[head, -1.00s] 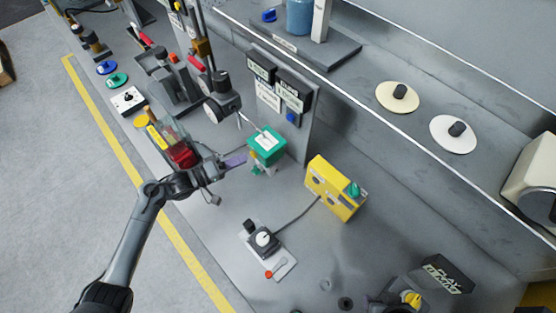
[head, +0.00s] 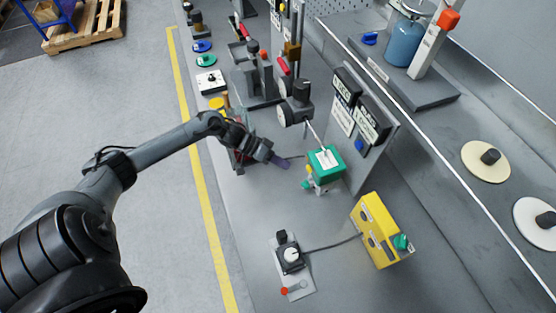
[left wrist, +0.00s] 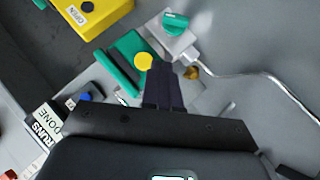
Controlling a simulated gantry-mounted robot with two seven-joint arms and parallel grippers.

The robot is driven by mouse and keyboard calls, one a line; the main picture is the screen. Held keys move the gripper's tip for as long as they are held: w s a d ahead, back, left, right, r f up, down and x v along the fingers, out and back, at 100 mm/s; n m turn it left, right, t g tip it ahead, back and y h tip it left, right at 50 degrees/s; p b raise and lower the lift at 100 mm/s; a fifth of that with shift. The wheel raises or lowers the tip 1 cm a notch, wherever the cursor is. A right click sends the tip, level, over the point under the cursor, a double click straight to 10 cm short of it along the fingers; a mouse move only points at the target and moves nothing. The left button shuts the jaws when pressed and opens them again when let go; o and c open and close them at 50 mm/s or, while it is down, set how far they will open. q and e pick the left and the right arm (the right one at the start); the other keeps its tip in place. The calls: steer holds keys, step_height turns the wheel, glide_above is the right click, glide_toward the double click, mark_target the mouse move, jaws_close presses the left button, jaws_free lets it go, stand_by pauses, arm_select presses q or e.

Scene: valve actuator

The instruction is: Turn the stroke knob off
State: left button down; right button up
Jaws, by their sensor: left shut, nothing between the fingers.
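No readable "stroke" label shows, so I cannot tell for certain which knob is the stroke knob. A green box with a white label (head: 325,161) stands on the bench, with small green and yellow parts low on its near side. In the left wrist view a green knob (left wrist: 175,22) sits on a grey block, beside a yellow round piece (left wrist: 143,61) and a green plate. My left gripper (head: 284,162) is shut and empty, just left of the green box. Its dark fingers (left wrist: 164,72) point at the area by the yellow piece and below the green knob. Contact is unclear.
A yellow box with a green knob (head: 380,232) stands right of the green box, cabled to a grey plate with a dial (head: 290,255). Sign plates on a panel (head: 376,118) rise behind. A metal tube (left wrist: 255,75) runs right in the wrist view.

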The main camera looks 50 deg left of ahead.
mark_target(308, 186)
arm_select(q)
steer(key=x, duration=0.2)
steer(key=s+x, duration=0.1)
steer(key=x, duration=0.2)
steer(key=f+x, duration=0.1)
steer(key=x, duration=0.1)
steer(key=shift+d+f, duration=0.15)
steer(key=shift+d, duration=0.3)
steer(key=shift+s+d+f, duration=0.2)
steer(key=shift+d+f, duration=0.2)
steer(key=shift+f, duration=0.2)
steer(key=shift+r+p, duration=0.1)
steer(key=shift+p, duration=0.25)
steer(key=shift+d, duration=0.1)
steer(key=shift+p, duration=0.35)
steer(key=shift+d+m+y+p, duration=0.15)
steer(key=shift+m+y+p, duration=0.15)
